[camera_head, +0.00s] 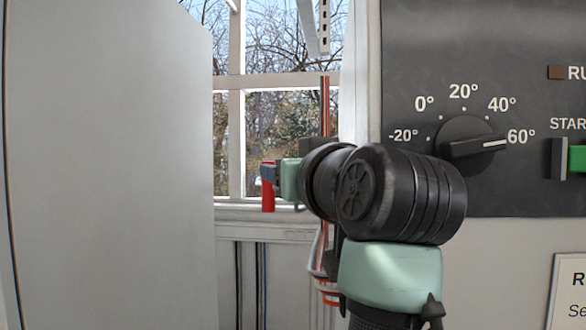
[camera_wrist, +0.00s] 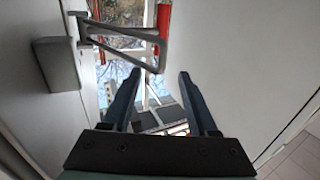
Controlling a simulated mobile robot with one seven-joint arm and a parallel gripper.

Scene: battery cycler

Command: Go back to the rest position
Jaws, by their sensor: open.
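My gripper (camera_wrist: 158,80) shows in the wrist view as two dark blue fingers spread apart, with nothing held between them. A metal bracket-like handle (camera_wrist: 120,48) with a red part (camera_wrist: 164,18) lies just beyond the fingertips; I cannot tell if they touch it. In the head view my arm crosses the middle, and my gripper (camera_head: 268,174) points left beside a red upright piece (camera_head: 268,200). The arm's dark joint hides part of what is behind it.
A large pale panel (camera_head: 110,160) fills the left side of the head view. At right is a dark control panel (camera_head: 420,60) with a dial (camera_head: 470,142) pointing near 60° and a green switch (camera_head: 577,158). A window (camera_head: 285,130) is behind. A grey block (camera_wrist: 57,63) is at left in the wrist view.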

